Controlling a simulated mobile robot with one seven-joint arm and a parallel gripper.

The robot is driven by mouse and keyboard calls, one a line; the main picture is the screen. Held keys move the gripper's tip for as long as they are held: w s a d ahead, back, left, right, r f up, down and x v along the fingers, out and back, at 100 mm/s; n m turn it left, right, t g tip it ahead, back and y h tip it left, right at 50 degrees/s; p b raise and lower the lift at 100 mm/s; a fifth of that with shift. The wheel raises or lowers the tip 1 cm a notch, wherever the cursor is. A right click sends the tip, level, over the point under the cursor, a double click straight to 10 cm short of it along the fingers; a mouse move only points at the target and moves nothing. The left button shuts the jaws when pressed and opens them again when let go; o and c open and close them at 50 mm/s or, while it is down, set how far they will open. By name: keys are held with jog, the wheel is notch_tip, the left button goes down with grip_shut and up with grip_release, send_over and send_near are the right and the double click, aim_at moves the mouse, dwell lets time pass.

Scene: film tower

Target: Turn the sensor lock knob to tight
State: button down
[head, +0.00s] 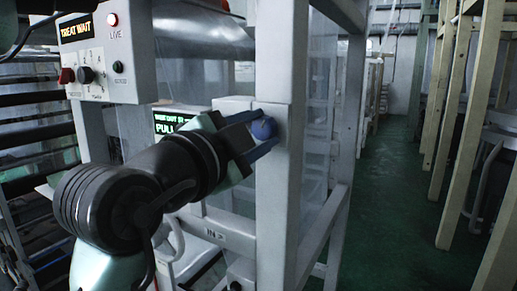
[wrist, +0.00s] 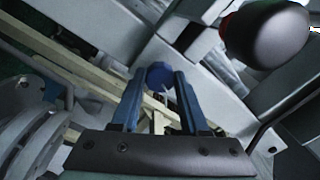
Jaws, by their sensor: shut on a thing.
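The sensor lock knob, a round blue knob (head: 263,128), sits on the pale grey upright post of the machine frame in the head view. My gripper (head: 268,130) reaches it from the left, with one blue finger above it and one below. In the wrist view the knob (wrist: 159,75) lies between the tips of my two blue fingers (wrist: 159,82). My gripper is shut on the knob. The fingers hide part of its sides, and I cannot read any mark for tight or loose.
A control panel (head: 98,60) with a "TREAT WAIT" display stands upper left. A green "PULL" display (head: 168,122) is behind my arm. The green aisle floor (head: 400,210) is clear at right.

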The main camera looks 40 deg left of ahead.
jog(key=m+b, duration=0.3)
jog(key=m, duration=0.1)
jog(key=shift+m, duration=0.4)
dwell(0.4)
jog(key=shift+c, duration=2.1)
grip_release()
jog(key=b+v, duration=0.1)
jog(key=v, duration=1.2)
jog(key=shift+b, duration=0.4)
